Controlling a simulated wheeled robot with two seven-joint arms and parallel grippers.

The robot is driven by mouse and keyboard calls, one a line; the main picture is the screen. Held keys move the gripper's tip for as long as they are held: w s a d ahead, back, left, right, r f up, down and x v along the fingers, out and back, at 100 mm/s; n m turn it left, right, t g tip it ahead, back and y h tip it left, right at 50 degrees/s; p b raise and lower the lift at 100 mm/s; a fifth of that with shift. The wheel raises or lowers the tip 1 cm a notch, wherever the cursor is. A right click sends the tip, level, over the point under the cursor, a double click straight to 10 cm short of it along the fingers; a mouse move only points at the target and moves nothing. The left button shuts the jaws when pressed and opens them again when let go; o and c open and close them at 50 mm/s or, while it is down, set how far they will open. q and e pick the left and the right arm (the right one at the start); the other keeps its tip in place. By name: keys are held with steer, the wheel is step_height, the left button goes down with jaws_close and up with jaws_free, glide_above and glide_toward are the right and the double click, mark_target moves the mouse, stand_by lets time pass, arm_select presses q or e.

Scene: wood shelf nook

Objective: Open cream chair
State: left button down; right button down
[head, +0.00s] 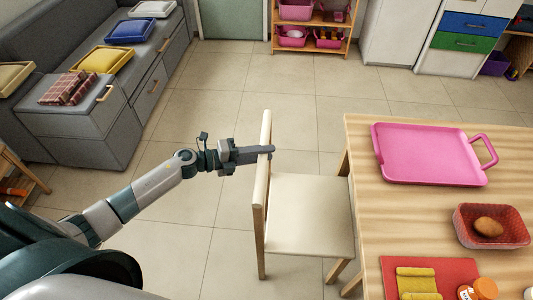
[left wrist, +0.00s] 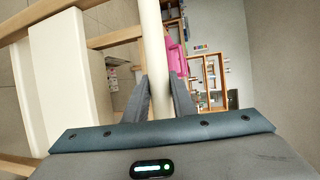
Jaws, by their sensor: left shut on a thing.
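The cream chair (head: 309,215) stands on the tiled floor at the left side of the wooden table, its backrest toward my arm. My left gripper (head: 262,151) is shut on the top of the chair's backrest in the head view. In the left wrist view the cream backrest bar (left wrist: 154,60) runs between the two fingers of the left gripper (left wrist: 160,95). The cream seat (left wrist: 62,75) shows at the left of that view. The far side of the seat is close to the table edge. My right gripper is not in view.
The wooden table (head: 362,215) holds a pink tray (head: 430,155), a red basket (head: 468,236) with a brown item, and a red mat (head: 455,275) with a yellow cloth. A grey bench (head: 85,122) stands at the left. Floor between bench and chair is clear.

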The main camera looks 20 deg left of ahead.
arm_select(q)
steer(key=c, duration=1.5)
jaws_free()
steer(key=shift+a, duration=0.15)
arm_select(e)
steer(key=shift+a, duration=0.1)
arm_select(q)
steer(key=shift+v, duration=8.75)
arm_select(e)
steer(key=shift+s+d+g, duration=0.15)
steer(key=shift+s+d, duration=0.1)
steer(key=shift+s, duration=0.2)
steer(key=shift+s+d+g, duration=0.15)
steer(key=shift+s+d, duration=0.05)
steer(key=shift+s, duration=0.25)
arm_select(q)
steer(key=shift+f, duration=0.15)
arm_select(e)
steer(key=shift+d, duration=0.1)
